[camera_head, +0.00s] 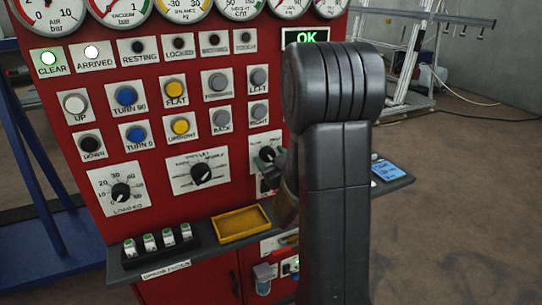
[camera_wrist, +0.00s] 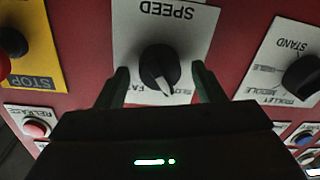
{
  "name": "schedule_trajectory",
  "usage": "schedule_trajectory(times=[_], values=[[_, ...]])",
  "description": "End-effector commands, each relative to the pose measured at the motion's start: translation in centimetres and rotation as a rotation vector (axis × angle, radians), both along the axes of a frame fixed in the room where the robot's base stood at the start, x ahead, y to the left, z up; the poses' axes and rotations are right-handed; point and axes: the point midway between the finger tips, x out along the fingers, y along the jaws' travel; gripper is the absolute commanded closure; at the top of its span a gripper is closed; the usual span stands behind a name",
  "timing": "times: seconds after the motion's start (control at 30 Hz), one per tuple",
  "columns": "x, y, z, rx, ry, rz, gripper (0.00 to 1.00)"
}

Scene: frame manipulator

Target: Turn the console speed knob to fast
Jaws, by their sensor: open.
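The speed knob (camera_wrist: 158,66) is a black round knob with a white pointer on a white plate marked SPEED (camera_wrist: 185,22), which appears upside down in the wrist view. The pointer aims down the picture and slightly right; a partly hidden label sits at its lower left. My gripper (camera_wrist: 160,72) is open, with one dark finger on each side of the knob and visible gaps between. In the head view, the knob (camera_head: 267,153) is partly hidden by my arm, and my fingertips are not clearly visible.
Another selector knob (camera_wrist: 303,76) is at right in the wrist view; a yellow STOP plate (camera_wrist: 30,72) is at left. The red console (camera_head: 110,55) carries several buttons and gauges. A shelf below holds a yellow tray (camera_head: 241,238) and a row of switches (camera_head: 168,237).

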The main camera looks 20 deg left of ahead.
Motion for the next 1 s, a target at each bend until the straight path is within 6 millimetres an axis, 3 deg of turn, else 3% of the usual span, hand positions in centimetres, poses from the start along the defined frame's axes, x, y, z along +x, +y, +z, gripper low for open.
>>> schedule_trajectory(times=[0.3,0.53,0.57,1.0], values=[[0.21,0.25,0.00,0.000,0.000,0.000,0.38],[0.20,0.24,0.00,0.000,0.000,0.000,0.81],[0.20,0.24,0.00,0.000,0.000,0.000,0.82],[0.22,0.20,-0.28,0.067,0.074,0.000,0.82]])
